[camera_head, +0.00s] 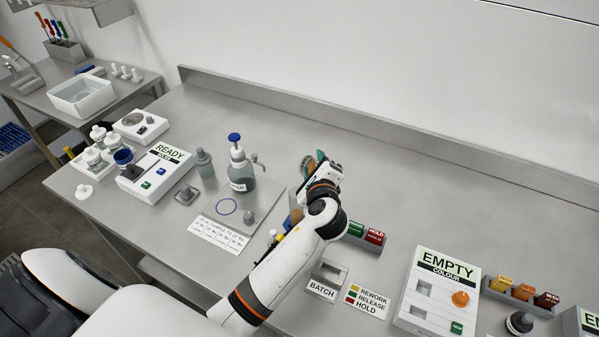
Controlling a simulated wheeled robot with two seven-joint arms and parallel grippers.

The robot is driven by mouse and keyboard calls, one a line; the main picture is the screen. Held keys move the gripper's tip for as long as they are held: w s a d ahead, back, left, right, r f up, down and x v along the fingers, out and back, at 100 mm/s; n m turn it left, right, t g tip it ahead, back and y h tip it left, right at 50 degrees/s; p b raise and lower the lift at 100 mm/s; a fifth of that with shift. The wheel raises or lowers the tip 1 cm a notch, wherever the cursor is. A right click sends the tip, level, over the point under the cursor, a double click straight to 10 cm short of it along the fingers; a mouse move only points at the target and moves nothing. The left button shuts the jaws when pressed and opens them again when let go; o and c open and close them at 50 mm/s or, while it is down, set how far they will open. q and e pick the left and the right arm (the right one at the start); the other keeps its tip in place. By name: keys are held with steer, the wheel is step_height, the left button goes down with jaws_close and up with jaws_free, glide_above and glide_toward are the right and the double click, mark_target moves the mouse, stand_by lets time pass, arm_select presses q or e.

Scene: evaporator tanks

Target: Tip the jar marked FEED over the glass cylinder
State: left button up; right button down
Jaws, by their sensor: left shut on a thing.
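I cannot tell whether this is the jar marked FEED, as no such label is readable. I cannot make out the glass cylinder; my left arm covers part of the bench. Several white-lidded jars (93,156) stand at the left end, their labels too small to read. My right gripper is not in view.
A blue-capped dispenser bottle (240,172) stands on a steel plate left of my arm. A READY box (152,174) and grey bottle (204,163) are farther left. An EMPTY colour box (436,291) is right. The bench's back right is clear, below a raised rear edge.

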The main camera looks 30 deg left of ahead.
arm_select(q)
steer(key=shift+r+n, duration=0.3)
steer(key=shift+n, duration=0.1)
stand_by(0.9)
steer(key=shift+r+n+t+b, duration=0.4)
steer(key=shift+n+t, duration=0.2)
steer(key=shift+n, duration=0.2)
stand_by(1.6)
steer(key=shift+s+a+r+n+t+b, duration=0.1)
steer(key=shift+r+n+t+b, duration=0.15)
steer(key=shift+n+b, duration=0.35)
steer(key=shift+s+r+n+t+b, duration=0.15)
steer(key=shift+n+t+b, duration=0.1)
steer(key=shift+n+b, duration=0.35)
stand_by(3.1)
